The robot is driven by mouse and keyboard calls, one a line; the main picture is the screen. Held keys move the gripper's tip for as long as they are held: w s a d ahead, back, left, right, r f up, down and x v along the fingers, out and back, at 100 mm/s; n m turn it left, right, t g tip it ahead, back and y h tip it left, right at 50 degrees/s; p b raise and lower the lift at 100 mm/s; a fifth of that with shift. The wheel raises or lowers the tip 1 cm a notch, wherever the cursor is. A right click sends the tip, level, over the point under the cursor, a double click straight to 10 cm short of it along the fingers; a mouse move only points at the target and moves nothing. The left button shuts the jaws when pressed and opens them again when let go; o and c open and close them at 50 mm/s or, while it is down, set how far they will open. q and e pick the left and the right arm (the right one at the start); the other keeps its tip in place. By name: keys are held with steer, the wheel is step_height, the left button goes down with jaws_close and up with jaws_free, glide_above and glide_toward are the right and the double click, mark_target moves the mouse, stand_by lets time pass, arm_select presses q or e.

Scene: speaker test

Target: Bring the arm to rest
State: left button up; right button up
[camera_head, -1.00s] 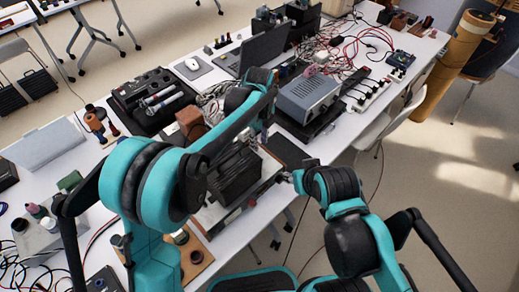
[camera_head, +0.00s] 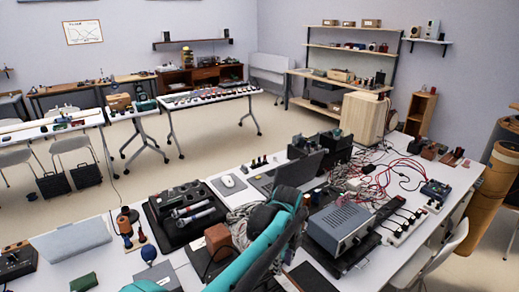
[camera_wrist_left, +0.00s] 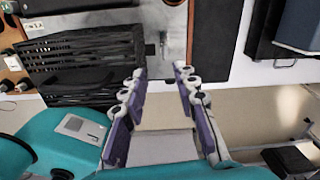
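My left arm (camera_head: 262,248) rises from the bottom edge of the head view, a teal and black link over the workbench. Its fingertips are not clear there. In the left wrist view my left gripper (camera_wrist_left: 160,78) is open, its two purple-padded fingers apart with nothing between them. It points toward the bench edge, beside a black slatted object (camera_wrist_left: 85,62) lying at the left. My right arm and right gripper are not in either current view.
The workbench holds a grey instrument (camera_head: 342,226), a laptop (camera_head: 292,172), a black tool tray (camera_head: 187,212), a brown block (camera_head: 217,237) and tangled red cables (camera_head: 398,172). A tan cylinder (camera_head: 488,205) stands at the right. Floor shows between the bench and the back tables.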

arm_select(q)
steer(key=s+a+r+n+t, duration=0.1)
steer(key=s+a+r+n, duration=0.25)
steer(key=a+n, duration=0.35)
steer(key=s+a+r+n+t, duration=0.25)
steer(key=s+a+n, duration=0.2)
steer(key=a, duration=0.45)
steer(key=s+a+f+n+t, duration=0.3)
steer(key=s+a+n, duration=0.8)
steer(key=n, duration=0.5)
steer(key=shift+f, duration=0.35)
